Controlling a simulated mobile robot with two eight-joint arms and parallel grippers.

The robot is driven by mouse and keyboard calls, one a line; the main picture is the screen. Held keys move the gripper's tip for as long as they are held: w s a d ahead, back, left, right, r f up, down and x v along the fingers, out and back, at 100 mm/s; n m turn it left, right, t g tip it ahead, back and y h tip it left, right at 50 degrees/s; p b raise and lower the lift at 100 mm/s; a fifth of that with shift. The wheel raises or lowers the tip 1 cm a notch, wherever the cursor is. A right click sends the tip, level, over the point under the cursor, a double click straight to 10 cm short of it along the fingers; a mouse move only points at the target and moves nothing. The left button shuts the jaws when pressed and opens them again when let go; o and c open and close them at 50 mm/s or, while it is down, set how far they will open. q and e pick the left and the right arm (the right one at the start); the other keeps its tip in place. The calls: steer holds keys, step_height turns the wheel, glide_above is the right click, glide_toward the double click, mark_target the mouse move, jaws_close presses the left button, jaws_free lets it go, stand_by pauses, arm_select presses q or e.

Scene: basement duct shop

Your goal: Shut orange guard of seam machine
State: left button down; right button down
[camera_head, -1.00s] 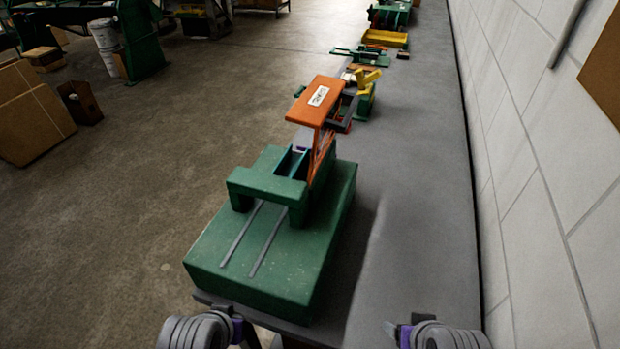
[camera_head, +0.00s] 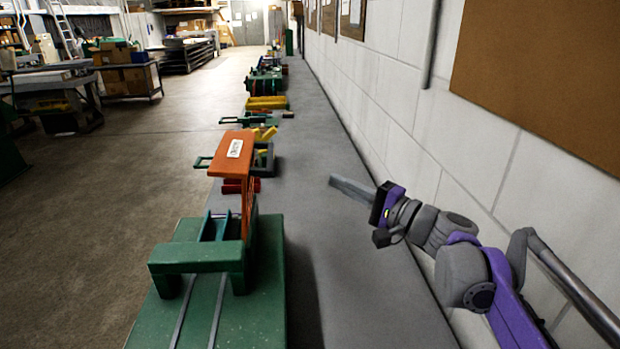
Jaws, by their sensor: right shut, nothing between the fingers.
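The green seam machine (camera_head: 262,312) stands on the grey bench at the lower left, with two rails along its top and a green bridge across them. Its orange guard (camera_head: 223,166), with a white label, stands raised at the machine's far end. My right gripper (camera_head: 352,190) is shut and empty. It is above the bench near the wall, to the right of the guard and apart from it. My left gripper is out of view.
The bench (camera_head: 330,250) runs away along the white block wall (camera_head: 480,190). Other green, red and yellow tools (camera_head: 266,103) stand farther along it. The bench strip right of the machine is clear. Open floor (camera_head: 110,200) lies to the left.

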steer(key=s+a+x, duration=0.2)
steer(key=x, duration=1)
steer(key=shift+a+p, duration=0.15)
steer(key=shift+p, duration=0.3)
steer(key=shift+w+r, duration=0.1)
steer(key=shift+w, duration=0.05)
steer(key=shift+r, duration=0.1)
